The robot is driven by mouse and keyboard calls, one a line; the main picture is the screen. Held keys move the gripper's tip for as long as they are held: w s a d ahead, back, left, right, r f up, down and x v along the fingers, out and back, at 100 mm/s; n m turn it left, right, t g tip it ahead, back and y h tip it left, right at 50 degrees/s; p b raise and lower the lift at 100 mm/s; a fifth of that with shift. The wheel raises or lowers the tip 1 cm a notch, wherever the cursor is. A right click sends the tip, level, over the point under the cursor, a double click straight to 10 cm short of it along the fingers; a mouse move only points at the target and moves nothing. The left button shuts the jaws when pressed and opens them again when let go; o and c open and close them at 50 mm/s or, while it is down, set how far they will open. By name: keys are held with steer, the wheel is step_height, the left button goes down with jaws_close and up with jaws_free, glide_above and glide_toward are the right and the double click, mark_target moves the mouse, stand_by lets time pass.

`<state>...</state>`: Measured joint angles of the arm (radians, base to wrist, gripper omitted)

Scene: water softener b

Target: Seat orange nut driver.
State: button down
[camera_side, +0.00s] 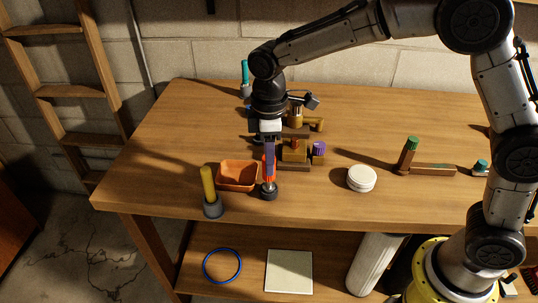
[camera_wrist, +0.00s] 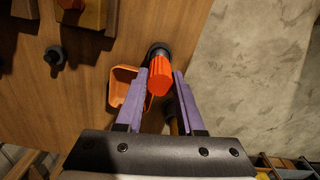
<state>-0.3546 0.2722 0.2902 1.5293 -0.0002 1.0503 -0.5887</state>
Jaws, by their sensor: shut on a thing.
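My gripper (camera_side: 268,160) points down near the table's front edge, its purple fingers shut on the orange nut driver (camera_side: 269,172). The driver is upright in the side view, partly covered by the fingers. In the wrist view, the orange ribbed handle (camera_wrist: 160,76) shows between the two fingers. A dark round holder (camera_side: 268,193) stands on the table directly under the driver; its dark rim also shows past the handle in the wrist view (camera_wrist: 158,48). The driver's lower end meets the holder in the picture; I cannot tell how deep it sits.
An orange tray (camera_side: 238,187) is close on the left. A yellow-handled driver (camera_side: 208,183) stands in a grey holder farther left. A brown and brass assembly with a purple knob (camera_side: 319,148) stands behind. A white round lid (camera_side: 362,174) lies to the right, with clear table between.

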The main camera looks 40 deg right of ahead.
steer(key=shift+c, duration=2.2)
jaws_free()
step_height(320, 180, up, 14)
steer(key=shift+f, duration=0.1)
